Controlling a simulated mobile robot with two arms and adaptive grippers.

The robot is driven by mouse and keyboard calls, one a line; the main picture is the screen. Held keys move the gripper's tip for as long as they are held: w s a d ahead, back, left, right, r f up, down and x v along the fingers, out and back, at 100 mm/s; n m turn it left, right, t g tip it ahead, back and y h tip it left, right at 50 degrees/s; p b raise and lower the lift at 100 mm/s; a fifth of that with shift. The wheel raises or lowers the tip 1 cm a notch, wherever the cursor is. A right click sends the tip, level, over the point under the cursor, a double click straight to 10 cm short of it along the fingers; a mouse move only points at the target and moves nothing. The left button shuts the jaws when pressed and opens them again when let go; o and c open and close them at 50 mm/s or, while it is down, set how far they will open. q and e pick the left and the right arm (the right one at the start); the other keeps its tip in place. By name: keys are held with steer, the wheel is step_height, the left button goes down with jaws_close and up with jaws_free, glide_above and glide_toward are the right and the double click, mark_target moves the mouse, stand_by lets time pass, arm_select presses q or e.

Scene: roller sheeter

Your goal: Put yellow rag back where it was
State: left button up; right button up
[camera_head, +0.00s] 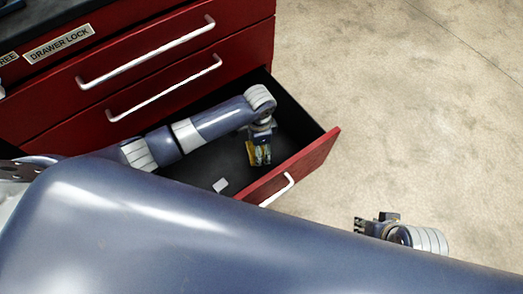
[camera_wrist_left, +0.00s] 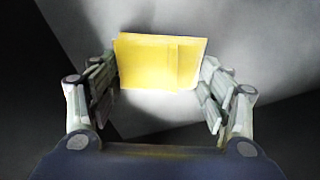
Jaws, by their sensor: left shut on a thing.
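The yellow rag (camera_head: 251,154) is at my left gripper (camera_head: 262,160), inside the open bottom drawer (camera_head: 315,151) of the red cabinet. In the left wrist view the rag (camera_wrist_left: 160,62) is a flat yellow folded piece spanning the space between the two fingers of my left gripper (camera_wrist_left: 160,100). The gripper is shut on it. In the head view the fingers and wrist hide part of the rag, and I cannot tell whether it touches the drawer floor. My right gripper (camera_head: 362,226) is outside the drawer, over the floor, and its finger opening is unclear.
The red cabinet (camera_head: 245,35) has shut drawers with white handles above the open one. A small white piece (camera_head: 220,185) lies on the dark drawer floor. The drawer's red front (camera_head: 318,160) stands out into the room. Concrete floor (camera_head: 420,100) at right is clear.

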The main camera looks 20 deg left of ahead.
arm_select(q)
steer(key=shift+w+d, duration=0.25)
steer(key=shift+w, duration=0.05)
step_height(320, 180, down, 3)
steer(key=shift+s+f+b, duration=0.1)
steer(key=shift+b, duration=0.8)
steer(key=shift+f, duration=0.15)
arm_select(e)
steer(key=shift+s+f, duration=0.15)
steer(key=shift+f, duration=0.3)
arm_select(q)
steer(key=shift+f, duration=0.15)
steer(key=o, duration=1)
